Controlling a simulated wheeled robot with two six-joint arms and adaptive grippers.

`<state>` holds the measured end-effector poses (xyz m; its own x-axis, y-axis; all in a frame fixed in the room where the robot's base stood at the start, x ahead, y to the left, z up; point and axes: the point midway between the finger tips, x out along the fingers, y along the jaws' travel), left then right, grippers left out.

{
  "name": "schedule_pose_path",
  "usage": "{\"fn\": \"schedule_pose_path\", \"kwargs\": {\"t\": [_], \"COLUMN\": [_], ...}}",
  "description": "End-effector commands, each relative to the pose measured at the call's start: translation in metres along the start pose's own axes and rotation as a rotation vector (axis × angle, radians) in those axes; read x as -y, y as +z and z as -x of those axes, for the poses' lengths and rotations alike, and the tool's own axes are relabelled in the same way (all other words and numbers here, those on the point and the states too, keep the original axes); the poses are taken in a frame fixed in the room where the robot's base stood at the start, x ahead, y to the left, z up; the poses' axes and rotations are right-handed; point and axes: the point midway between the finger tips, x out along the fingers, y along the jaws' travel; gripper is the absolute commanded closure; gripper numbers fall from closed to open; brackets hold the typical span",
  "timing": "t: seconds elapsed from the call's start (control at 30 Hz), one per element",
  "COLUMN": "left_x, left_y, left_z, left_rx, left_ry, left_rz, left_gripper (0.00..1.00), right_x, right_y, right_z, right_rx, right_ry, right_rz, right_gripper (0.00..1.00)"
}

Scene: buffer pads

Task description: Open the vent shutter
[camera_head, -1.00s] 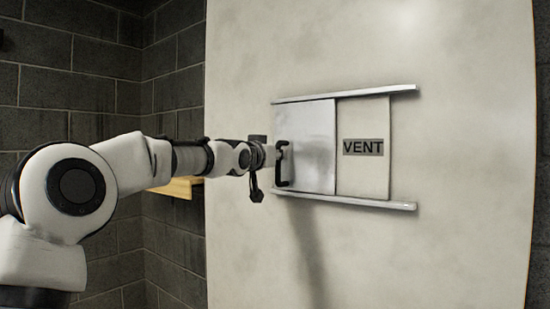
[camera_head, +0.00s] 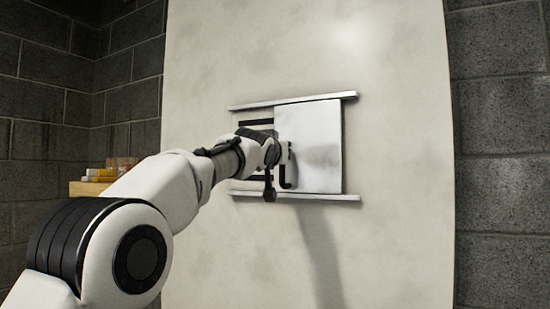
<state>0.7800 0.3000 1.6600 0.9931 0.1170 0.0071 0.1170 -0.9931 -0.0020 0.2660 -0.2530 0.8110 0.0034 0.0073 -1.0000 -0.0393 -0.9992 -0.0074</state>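The vent shutter (camera_head: 312,150) is a pale sliding plate between two horizontal rails on a large light panel. It stands at the right end of the rails and covers the place of the VENT label. Dark vent slots (camera_head: 257,122) show to its left. A black bar handle (camera_head: 287,183) is at the shutter's left edge. My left gripper (camera_head: 283,154) is at the upper part of the handle. The gripper's own body hides most of its fingers, so I cannot tell whether they are closed on the handle. My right gripper is not in view.
The upper rail (camera_head: 293,101) and lower rail (camera_head: 295,196) stick out from the panel (camera_head: 400,235). A wooden shelf (camera_head: 88,188) with small yellow and reddish blocks (camera_head: 112,171) is at the left. Dark block walls flank the panel.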

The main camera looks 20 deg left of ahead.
Motion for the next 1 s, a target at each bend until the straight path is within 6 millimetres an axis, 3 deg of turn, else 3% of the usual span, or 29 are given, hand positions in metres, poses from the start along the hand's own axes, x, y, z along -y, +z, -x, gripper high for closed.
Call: {"fn": "schedule_pose_path", "kwargs": {"t": [0.07,0.1,0.17,0.57,1.0], "left_x": [0.000,0.000,0.000,0.001,0.000], "left_y": [0.007,0.007,0.007,0.002,0.006], "left_z": [-0.002,-0.002,-0.002,0.005,0.067], "left_rx": [0.014,0.014,0.013,0.006,0.012], "left_ry": [-0.001,-0.001,-0.001,-0.002,-0.001], "left_rz": [-0.001,-0.001,-0.001,0.000,-0.001], "left_gripper": [1.00,0.74,0.59,0.59,0.59], "right_x": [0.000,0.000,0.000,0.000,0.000], "right_y": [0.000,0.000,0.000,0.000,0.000], "right_z": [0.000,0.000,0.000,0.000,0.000], "right_rx": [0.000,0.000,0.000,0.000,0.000], "right_ry": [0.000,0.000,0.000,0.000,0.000], "right_rz": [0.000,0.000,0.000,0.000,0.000], "right_gripper": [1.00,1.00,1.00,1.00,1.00]}}
